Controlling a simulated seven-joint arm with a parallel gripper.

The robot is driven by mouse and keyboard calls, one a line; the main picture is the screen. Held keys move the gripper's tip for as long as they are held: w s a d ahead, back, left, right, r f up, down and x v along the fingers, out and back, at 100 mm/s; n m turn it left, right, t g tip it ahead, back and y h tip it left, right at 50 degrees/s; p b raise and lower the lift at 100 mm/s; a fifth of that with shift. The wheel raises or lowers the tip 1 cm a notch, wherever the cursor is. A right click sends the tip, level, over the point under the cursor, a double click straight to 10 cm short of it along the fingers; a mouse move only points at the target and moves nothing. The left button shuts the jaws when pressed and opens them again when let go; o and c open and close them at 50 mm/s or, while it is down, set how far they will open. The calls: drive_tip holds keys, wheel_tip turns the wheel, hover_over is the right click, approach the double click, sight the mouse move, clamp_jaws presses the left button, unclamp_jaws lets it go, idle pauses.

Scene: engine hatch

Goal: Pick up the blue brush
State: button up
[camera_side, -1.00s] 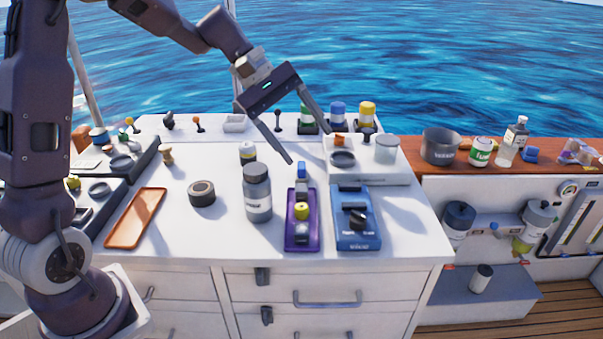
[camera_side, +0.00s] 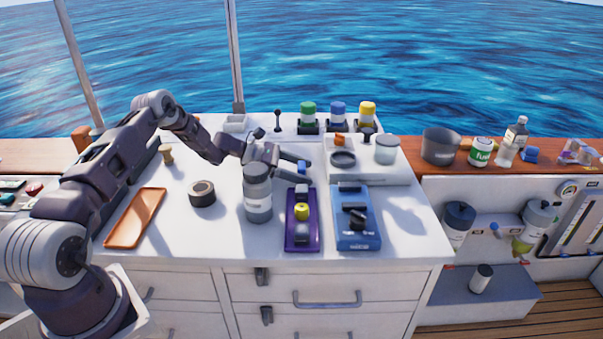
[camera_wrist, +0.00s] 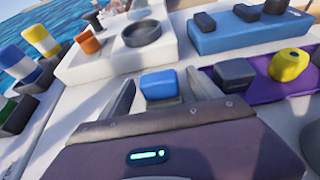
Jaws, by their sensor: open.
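A small blue block-shaped piece, which I take to be the blue brush (camera_wrist: 158,84), stands upright on a dark base. It is just behind the purple tray (camera_side: 289,240) on the white counter. My gripper (camera_wrist: 161,92) is low over the counter, its two fingers apart on either side of the piece, with small gaps showing in the wrist view. In the side view my gripper (camera_side: 295,172) reaches in from the left, and the blue brush (camera_side: 302,167) shows partly between its fingers. Whether the brush has bristles cannot be seen.
The purple tray carries a yellow piece (camera_side: 301,211) and grey pieces. To its right is a blue tray (camera_side: 358,236) with black parts. A grey jar (camera_side: 258,205) stands close in front of my arm. A raised white tray (camera_side: 385,172) lies behind right. The counter's front left holds an orange tray (camera_side: 135,218).

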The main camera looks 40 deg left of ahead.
drive_tip(key=shift+w+d+f, duration=0.1)
drive_tip(key=shift+d, duration=0.05)
drive_tip(key=shift+c, duration=0.4)
drive_tip(key=c, duration=1.4)
